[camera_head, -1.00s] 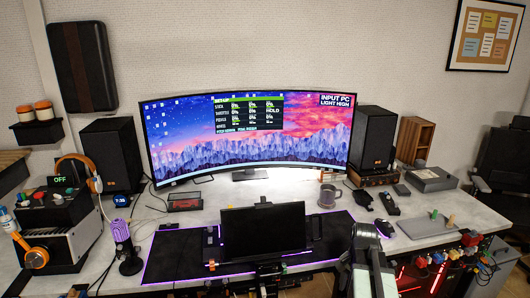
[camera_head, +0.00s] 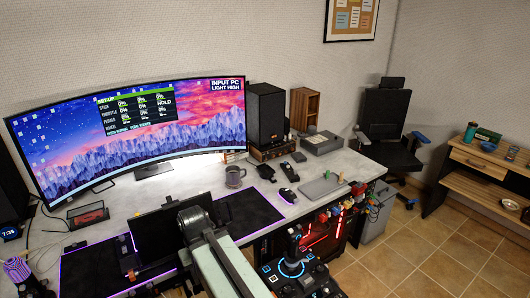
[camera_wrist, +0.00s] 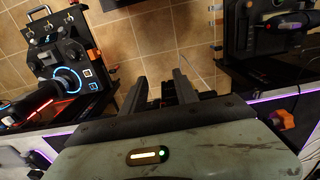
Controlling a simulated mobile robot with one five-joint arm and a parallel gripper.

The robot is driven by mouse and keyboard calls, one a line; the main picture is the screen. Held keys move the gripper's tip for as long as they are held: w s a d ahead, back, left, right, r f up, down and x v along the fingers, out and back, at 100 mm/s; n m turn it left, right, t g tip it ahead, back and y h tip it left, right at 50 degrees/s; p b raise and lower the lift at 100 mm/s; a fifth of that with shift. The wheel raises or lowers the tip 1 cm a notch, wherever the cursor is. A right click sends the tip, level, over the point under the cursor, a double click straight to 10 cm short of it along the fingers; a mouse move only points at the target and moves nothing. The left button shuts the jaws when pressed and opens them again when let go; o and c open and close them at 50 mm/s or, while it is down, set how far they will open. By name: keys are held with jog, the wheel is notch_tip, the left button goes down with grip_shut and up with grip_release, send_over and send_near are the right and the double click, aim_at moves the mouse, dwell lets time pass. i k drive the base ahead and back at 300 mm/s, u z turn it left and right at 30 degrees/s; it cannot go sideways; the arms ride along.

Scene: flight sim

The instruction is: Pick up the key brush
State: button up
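I cannot make out a key brush for certain in either view. The grey desk (camera_head: 185,181) holds several small dark items right of the mug, including a black one (camera_head: 265,172) and a dark handheld-like one (camera_head: 288,171), too small to identify surely. My gripper (camera_wrist: 160,88) shows in the wrist view with two dark fingers apart and nothing seen between them, above the tiled floor. In the head view my arm reaches over the desk's front edge; the fingertips cannot be made out there.
A grey mug (camera_head: 235,177), mouse (camera_head: 288,196) and grey tray with small pegs (camera_head: 318,189) are on the desk. A joystick (camera_head: 292,252) stands in front; it also shows in the wrist view (camera_wrist: 40,103). A black chair (camera_head: 392,150) and wooden side table (camera_head: 478,160) stand right. Tiled floor between is open.

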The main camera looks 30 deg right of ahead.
aim_at(340, 181)
jog(key=z, duration=1.6)
